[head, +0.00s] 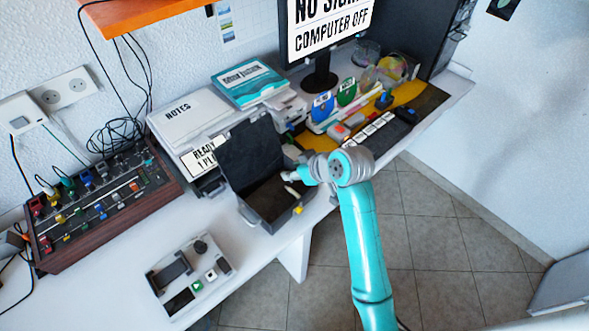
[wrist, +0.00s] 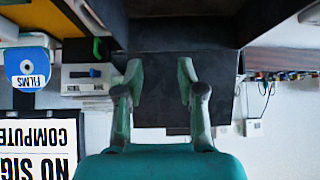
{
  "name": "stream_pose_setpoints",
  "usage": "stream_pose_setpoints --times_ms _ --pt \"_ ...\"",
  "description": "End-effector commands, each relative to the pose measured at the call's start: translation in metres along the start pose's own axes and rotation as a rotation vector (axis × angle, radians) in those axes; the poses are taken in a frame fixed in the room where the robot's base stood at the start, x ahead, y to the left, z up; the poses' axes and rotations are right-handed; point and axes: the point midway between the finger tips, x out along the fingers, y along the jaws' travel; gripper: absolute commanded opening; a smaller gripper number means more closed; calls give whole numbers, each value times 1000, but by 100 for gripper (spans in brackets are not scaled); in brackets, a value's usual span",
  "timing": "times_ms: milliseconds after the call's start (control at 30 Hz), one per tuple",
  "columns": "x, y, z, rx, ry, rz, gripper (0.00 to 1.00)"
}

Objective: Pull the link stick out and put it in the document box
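A black open box (head: 268,222) with a raised lid (head: 250,150) stands near the desk's front edge; it seems to be the document box. My gripper (head: 289,183) is over its right side. In the wrist view my gripper (wrist: 160,72) has its two fingers apart, with dark box surfaces behind them and nothing seen between them. I cannot identify the link stick for certain. A small dark blue piece (wrist: 84,74) shows on a white device (wrist: 88,87) at the left of the upside-down wrist view.
A control panel with coloured plugs (head: 110,205) is on the left, and a grey device (head: 188,275) is in front. Papers marked NOTES (head: 185,112) and a monitor (head: 325,30) stand behind. Disc holders and small items crowd the right.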

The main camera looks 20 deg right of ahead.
Motion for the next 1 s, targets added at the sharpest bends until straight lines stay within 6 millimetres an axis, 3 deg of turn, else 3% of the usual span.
stream_pose_setpoints --times_ms 267,700,1000 --pt "-8 1 0 1 2 2 39" --pt "-88 1 0 0 3 3 39" --pt "-118 0 0 0 0 1 39"
